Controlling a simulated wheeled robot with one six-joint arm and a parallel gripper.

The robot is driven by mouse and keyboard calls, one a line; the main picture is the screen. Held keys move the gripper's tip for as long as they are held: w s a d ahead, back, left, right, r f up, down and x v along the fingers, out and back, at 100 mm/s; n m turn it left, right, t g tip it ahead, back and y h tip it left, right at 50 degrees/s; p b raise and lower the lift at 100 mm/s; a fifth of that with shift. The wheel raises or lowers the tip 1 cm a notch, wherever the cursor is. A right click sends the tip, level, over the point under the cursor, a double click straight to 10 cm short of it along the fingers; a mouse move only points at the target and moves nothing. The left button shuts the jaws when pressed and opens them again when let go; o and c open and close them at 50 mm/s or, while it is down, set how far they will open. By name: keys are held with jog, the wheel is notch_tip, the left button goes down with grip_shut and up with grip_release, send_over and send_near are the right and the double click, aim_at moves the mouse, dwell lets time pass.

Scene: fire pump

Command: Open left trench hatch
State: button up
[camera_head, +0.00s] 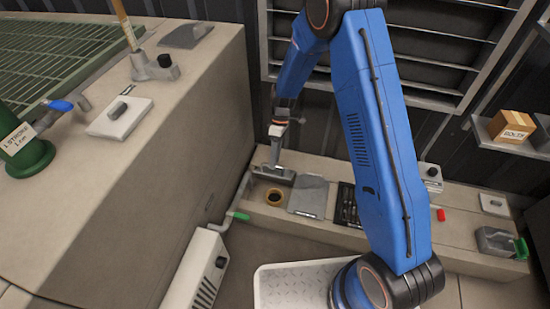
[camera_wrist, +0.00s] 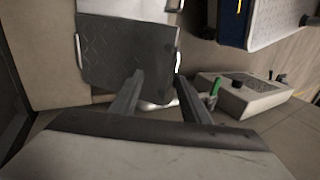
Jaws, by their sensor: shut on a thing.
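My gripper (camera_head: 279,158) reaches down at the left end of the low trench curb along the wall. A dark grey slab, which looks like the left trench hatch (camera_head: 272,173), sits tilted right below it, at the back of an open recess (camera_head: 259,193). A brass-coloured ring (camera_head: 274,196) shows inside this recess. In the wrist view the two fingers of my gripper (camera_wrist: 160,76) stand a little apart, with their tips over a grey tread plate (camera_wrist: 110,50) that has bright side edges. The exact contact with the hatch is hard to make out.
A grey plate (camera_head: 308,196) lies just right of the recess. A green-handled valve (camera_head: 238,215) and a white vented box (camera_head: 197,270) stand in front; the box also shows in the wrist view (camera_wrist: 245,97). A tall concrete block (camera_head: 190,140) bounds the left.

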dwell(0.3)
notch_tip(320, 180, up, 10)
dwell(0.6)
dwell(0.3)
